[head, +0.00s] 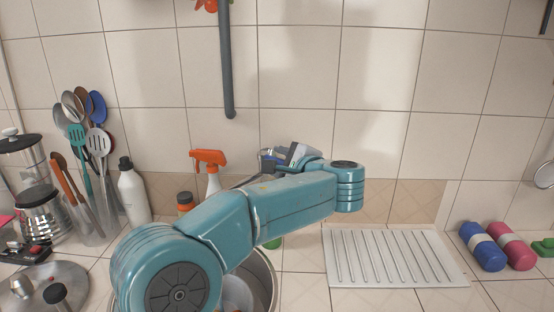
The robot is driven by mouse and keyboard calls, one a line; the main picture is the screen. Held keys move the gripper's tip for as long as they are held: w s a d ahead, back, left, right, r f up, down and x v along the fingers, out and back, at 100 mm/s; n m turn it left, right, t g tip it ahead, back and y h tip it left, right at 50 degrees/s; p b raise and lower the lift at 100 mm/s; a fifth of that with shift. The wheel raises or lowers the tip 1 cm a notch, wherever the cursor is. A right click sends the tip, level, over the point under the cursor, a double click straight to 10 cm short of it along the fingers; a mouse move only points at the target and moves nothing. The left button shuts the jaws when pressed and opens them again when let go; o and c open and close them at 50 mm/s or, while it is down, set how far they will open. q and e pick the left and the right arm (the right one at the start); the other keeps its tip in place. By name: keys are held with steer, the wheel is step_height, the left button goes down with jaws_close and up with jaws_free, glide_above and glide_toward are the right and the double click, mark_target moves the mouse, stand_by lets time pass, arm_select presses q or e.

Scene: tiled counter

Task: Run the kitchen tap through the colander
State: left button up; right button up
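The grey tap pipe (228,70) hangs down the tiled wall at the top centre, with an orange handle (207,5) at the top edge. Below it is a round metal sink (271,275), mostly covered by my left arm. A pale rounded thing shows inside the sink; I cannot tell whether it is the colander. My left gripper (268,158) is behind the arm, below and right of the pipe's end and apart from it; its fingers are too small and covered to tell open from shut. My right gripper is not in view.
A spray bottle (211,171) with an orange head and a white bottle (132,190) stand by the wall. Utensils (86,135), a moka pot (42,215) and a lid (50,284) are at left. A ribbed drainer (390,257) and blue and pink dumbbell-like rolls (482,246) lie at right.

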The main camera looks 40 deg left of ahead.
arm_select(q)
steer(key=shift+w+a, duration=0.1)
steer(key=shift+a, duration=0.4)
steer(key=shift+w, duration=0.1)
steer(key=c, duration=0.7)
steer(key=shift+d, duration=0.1)
jaws_close()
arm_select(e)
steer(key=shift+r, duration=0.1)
